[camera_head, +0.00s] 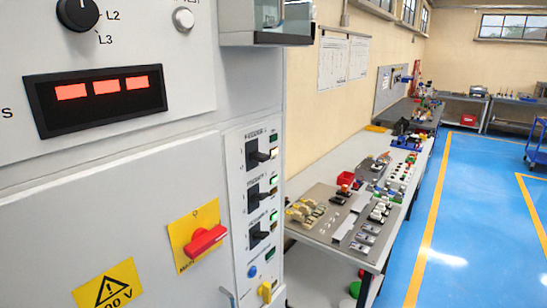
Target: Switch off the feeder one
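A narrow grey switch panel on the side of the cabinet carries a column of 3 black rotary switches. The top switch (259,154), the middle switch (257,197) and the bottom switch (259,235) each have a black handle jutting out to the right. The small labels above them are too blurred to read surely, so I cannot tell which is feeder one by its text. Small indicator lamps sit right of each switch. Neither of my grippers is in view.
On the cabinet are a red rotary handle (205,242) on a yellow plate, a red-lit display (103,92) and a black selector knob (77,14). A blue button (252,271) and yellow knob (266,292) sit below the switches.

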